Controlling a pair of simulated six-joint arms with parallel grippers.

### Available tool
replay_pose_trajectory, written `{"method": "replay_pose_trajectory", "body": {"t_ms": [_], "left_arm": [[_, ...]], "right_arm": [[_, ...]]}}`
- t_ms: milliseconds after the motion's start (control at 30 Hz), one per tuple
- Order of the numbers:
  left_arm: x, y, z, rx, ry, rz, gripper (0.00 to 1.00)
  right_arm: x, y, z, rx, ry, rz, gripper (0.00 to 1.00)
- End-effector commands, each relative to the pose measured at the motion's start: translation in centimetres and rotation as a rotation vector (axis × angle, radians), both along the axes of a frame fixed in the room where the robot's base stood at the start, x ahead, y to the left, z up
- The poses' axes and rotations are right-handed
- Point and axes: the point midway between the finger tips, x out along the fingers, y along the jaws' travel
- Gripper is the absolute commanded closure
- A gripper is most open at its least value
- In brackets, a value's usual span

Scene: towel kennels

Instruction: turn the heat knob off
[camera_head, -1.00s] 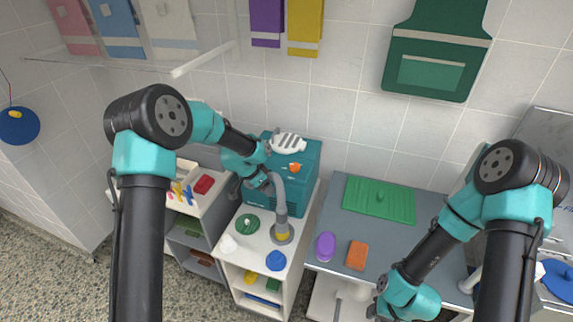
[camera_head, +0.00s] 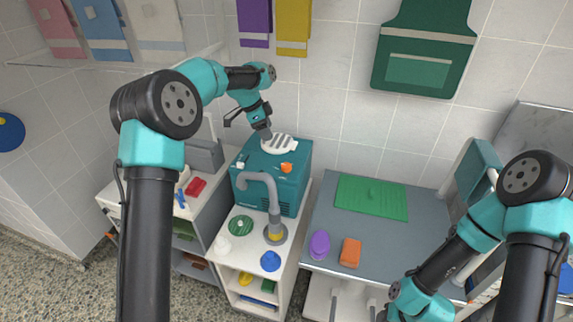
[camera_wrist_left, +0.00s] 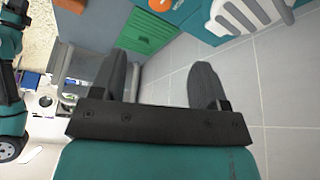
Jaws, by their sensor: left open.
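A teal box (camera_head: 275,180) stands against the wall on the white cabinet. An orange knob (camera_head: 287,168) and a small white knob (camera_head: 240,165) sit at its front top edge. I cannot tell which is the heat knob. A white slotted piece (camera_head: 282,144) lies at its top back. My left gripper (camera_head: 265,136) is over the back of the box, beside the slotted piece. In the left wrist view its jaws (camera_wrist_left: 162,80) are open and empty; the orange knob (camera_wrist_left: 160,4) is at the top edge. My right gripper is at the bottom, mostly cut off.
To the right, a grey counter holds a green board (camera_head: 371,197), a purple object (camera_head: 319,245) and an orange block (camera_head: 350,253).

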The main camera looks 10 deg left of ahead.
Motion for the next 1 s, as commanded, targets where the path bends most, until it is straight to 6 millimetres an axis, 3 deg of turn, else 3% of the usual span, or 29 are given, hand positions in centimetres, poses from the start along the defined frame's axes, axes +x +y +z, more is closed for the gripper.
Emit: {"method": "replay_pose_trajectory", "body": {"t_ms": [267,1000], "left_arm": [[0.3,-0.9,-2.4,0.000,0.003,0.000,0.32],[1.7,-5.4,-13.8,0.000,0.002,0.000,0.32]], "right_arm": [[0.0,0.0,0.0,0.000,0.000,0.000,0.57],[0.0,0.0,0.0,0.000,0.000,0.000,0.57]]}}
